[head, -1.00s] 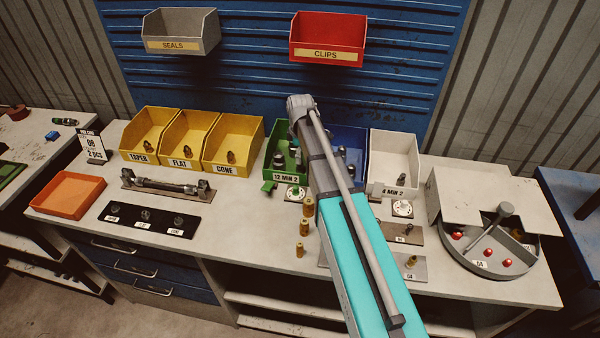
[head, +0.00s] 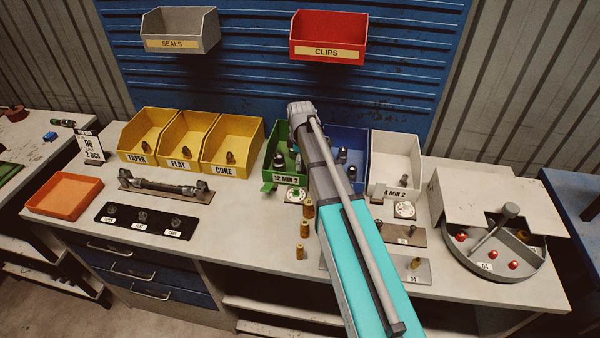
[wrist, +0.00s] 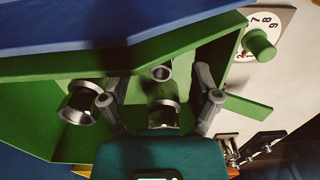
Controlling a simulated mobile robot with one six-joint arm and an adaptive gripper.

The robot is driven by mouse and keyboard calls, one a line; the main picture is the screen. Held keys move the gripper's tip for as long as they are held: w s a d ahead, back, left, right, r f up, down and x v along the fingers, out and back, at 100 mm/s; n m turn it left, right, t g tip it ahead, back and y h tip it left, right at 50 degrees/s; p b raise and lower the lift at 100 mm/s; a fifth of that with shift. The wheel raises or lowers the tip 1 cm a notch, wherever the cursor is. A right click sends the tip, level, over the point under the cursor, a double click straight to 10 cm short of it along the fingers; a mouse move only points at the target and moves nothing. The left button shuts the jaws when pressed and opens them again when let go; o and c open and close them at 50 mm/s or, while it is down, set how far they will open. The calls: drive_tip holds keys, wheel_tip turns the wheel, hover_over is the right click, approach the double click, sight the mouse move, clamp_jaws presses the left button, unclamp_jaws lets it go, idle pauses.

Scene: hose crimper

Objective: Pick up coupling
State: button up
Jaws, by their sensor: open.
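Dark metal couplings with bright rims stand in the green bin (head: 268,160) labelled "12 MIN 2". In the wrist view one coupling (wrist: 163,112) lies between the fingers of my open gripper (wrist: 161,98), with a gap on both sides. A second coupling (wrist: 82,102) is just outside the left finger, and a third (wrist: 161,72) is farther up, near the bin wall. In the head view my arm hides the gripper and part of the green bin; a coupling (head: 279,160) shows left of the arm.
A blue bin (head: 358,140) and a white bin (head: 412,150) stand to the right, yellow bins (head: 232,140) to the left. A green knob with a dial (wrist: 260,44) sits close to the green bin. Brass fittings (head: 304,230) stand on the bench in front.

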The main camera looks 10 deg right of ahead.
drive_tip(key=shift+f+b, duration=1.35)
drive_tip(key=shift+f, duration=0.35)
clamp_jaws()
